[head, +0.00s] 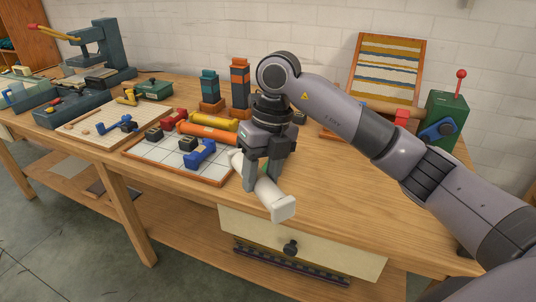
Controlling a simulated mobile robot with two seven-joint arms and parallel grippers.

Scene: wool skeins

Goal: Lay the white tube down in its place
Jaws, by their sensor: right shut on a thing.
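The white tube (276,203) has a squared cap at its near end. My right gripper (262,182) points down and is shut on it. The tube slants from the tray's right edge toward the front of the bench, and its near end is near the front edge. I cannot tell whether it touches the tray or bench. The wood-rimmed, white-gridded tray (160,157) lies left of the gripper. It holds a yellow tube (218,120), an orange tube (206,132), a red piece (174,118), a blue piece (200,153) and dark pieces. My left gripper is not in view.
A second gridded board (92,120) with small parts lies further left. A green box with a red-knobbed lever (446,112) stands at right. The bench front right of the tube is bare.

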